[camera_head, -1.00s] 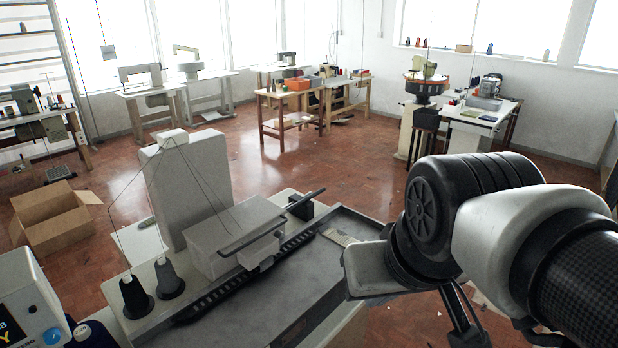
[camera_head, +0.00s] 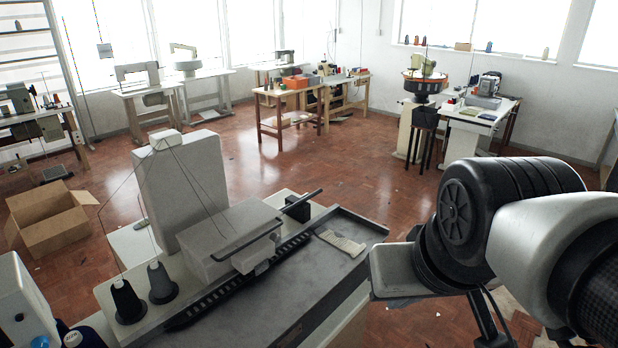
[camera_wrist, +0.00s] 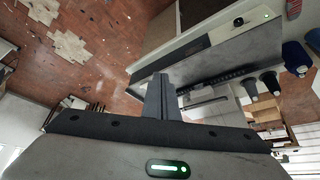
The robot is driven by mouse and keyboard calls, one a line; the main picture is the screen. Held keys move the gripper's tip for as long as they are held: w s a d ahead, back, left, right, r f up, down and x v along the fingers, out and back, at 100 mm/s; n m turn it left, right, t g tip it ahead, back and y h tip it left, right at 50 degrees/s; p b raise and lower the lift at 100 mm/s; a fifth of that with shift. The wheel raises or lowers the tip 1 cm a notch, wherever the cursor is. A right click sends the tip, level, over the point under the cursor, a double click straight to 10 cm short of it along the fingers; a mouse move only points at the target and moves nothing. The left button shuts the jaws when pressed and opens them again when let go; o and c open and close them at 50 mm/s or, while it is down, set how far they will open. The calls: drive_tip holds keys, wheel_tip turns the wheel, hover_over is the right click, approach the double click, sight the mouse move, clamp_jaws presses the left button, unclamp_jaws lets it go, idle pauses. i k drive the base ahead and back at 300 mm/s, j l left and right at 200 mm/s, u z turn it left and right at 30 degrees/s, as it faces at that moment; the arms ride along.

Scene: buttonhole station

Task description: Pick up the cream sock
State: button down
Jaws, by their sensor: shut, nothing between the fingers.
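A flat cream piece (camera_head: 342,242), which looks like the cream sock, lies on the grey worktop of the sewing machine near its right end in the head view. I cannot make it out in the wrist view; the fingers may hide it. My gripper (camera_wrist: 160,96) is shut and empty in the wrist view, its two fingers together in front of the machine's worktop. In the head view my arm is to the right of the cream piece, apart from it.
The machine (camera_head: 215,235) has a tall grey block and a long bar behind the worktop (camera_head: 290,295). Dark thread cones (camera_head: 128,302) stand at its left. An open cardboard box (camera_head: 50,222) is on the floor. Tables with machines line the far walls, with clear floor between.

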sight(337, 238)
drive_tip(key=i+l+u, duration=0.35)
drive_tip(key=l, duration=0.2)
drive_tip(key=i+l+u, duration=0.4)
drive_tip(key=l, duration=0.25)
drive_tip(key=l+u, duration=0.2)
drive_tip(key=i+l+u, duration=0.15)
drive_tip(key=l, duration=0.35)
drive_tip(key=k+j, duration=0.05)
